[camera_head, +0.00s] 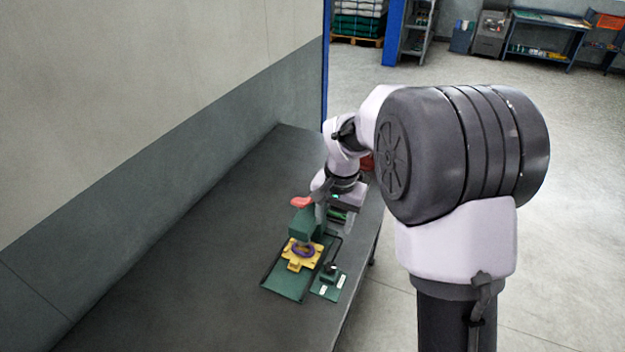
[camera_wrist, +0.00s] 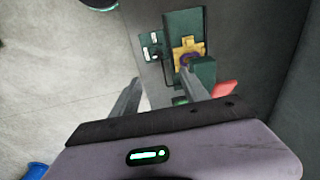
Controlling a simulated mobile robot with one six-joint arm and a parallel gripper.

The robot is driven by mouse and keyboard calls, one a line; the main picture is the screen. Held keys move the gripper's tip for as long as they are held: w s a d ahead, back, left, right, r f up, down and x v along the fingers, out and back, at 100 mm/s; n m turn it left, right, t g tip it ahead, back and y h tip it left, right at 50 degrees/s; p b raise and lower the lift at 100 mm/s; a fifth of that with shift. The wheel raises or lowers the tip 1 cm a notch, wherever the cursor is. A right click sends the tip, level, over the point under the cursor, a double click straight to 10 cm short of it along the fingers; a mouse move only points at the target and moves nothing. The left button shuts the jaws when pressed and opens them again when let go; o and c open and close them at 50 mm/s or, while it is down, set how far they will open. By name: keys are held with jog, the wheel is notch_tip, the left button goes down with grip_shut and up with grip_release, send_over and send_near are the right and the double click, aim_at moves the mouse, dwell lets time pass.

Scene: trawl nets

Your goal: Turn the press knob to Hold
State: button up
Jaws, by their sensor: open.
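The press stands on a dark bench, with a green body (camera_head: 305,226), a red handle (camera_head: 301,202) and a yellow fixture (camera_head: 299,256) holding a purple ring (camera_head: 303,249). Beside it is a small green panel (camera_head: 328,287) with white labels and a dark press knob (camera_head: 330,268). The label text and the knob's setting are too small to read. In the wrist view the panel (camera_wrist: 152,47) lies beyond my open, empty gripper (camera_wrist: 158,80), left of the yellow fixture (camera_wrist: 187,50). My gripper is behind the press in the head view, apart from the knob.
The bench top (camera_head: 190,265) is clear left of the press. A wall (camera_head: 150,100) runs along its far left side. Open floor (camera_head: 560,270) lies to the right. Shelves and a workbench (camera_head: 545,35) stand far back. A blue object (camera_wrist: 36,170) is on the floor.

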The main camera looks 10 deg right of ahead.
jog(key=g+p, duration=0.1)
jog(key=p, duration=0.1)
send_over(330, 266)
notch_tip(330, 266, down, 5)
notch_tip(330, 266, down, 18)
jog(key=shift+r+b, duration=0.2)
jog(key=shift+b, duration=0.45)
jog(key=shift+c, duration=0.3)
grip_shut()
